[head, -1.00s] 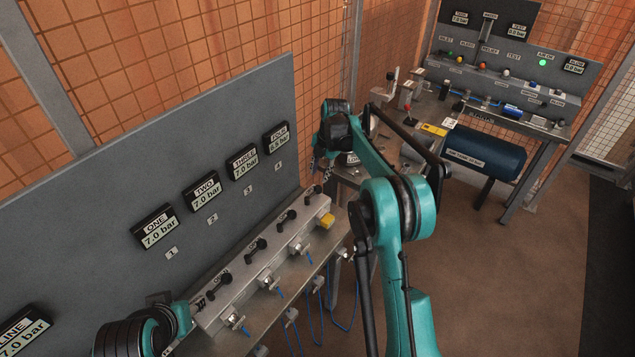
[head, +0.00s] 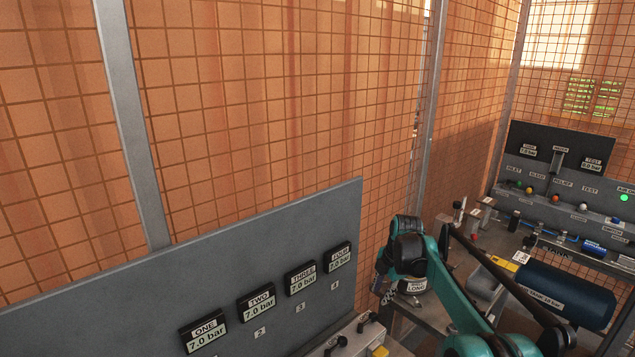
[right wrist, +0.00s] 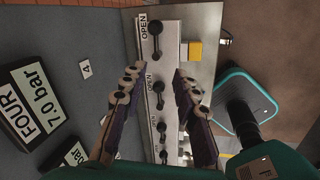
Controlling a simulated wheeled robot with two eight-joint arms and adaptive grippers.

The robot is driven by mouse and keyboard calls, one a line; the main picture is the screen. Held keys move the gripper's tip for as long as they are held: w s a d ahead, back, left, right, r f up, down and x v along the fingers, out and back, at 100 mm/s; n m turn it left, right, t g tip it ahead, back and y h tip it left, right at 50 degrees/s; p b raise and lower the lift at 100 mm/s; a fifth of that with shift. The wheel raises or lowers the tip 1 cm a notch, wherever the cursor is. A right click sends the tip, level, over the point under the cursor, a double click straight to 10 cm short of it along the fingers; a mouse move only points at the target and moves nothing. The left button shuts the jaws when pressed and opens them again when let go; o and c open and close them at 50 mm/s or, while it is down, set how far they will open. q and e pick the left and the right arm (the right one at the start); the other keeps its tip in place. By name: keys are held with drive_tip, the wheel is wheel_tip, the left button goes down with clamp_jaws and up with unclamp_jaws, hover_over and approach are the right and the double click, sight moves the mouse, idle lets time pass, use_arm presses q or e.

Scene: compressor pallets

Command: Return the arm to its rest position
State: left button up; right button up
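My right arm comes in from the lower right in the head view. Its gripper (head: 384,290) hangs beside the right end of the grey gauge panel (head: 200,270). In the right wrist view the right gripper (right wrist: 153,82) has its two fingers spread apart with nothing between them. Beyond them is the valve block (right wrist: 173,50) with its black handles, and the fingers look clear of it. My left arm and gripper are out of view.
Gauges such as gauge ONE (head: 204,333) and gauge FOUR (head: 340,257) line the panel. A bench with a blue tank (head: 560,292) stands at the right. A mesh fence (head: 270,120) runs behind the panel. A yellow block (right wrist: 195,50) sits at the valve block's end.

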drive_tip(key=s+a+r+m+t+b, duration=0.1)
drive_tip(key=s+r+m, duration=0.2)
drive_tip(key=s, duration=0.2)
drive_tip(key=s+a+r+m, duration=0.1)
drive_tip(key=s+r+m, duration=0.15)
drive_tip(key=s, duration=0.25)
drive_tip(key=s+f+m+t+b, duration=0.1)
drive_tip(key=s+f+m, duration=0.2)
drive_tip(key=s+m, duration=0.2)
drive_tip(key=s+a+f+m+t, duration=0.1)
drive_tip(key=s+f+m, duration=0.2)
drive_tip(key=s, duration=0.9)
drive_tip(key=s+f+m+t+h+b, duration=0.1)
drive_tip(key=s+f+m, duration=0.2)
drive_tip(key=s+m, duration=0.6)
drive_tip(key=shift+a+t+b, duration=0.2)
drive_tip(key=shift+t+b, duration=0.1)
drive_tip(key=shift+t, duration=0.1)
drive_tip(key=shift+s, duration=0.1)
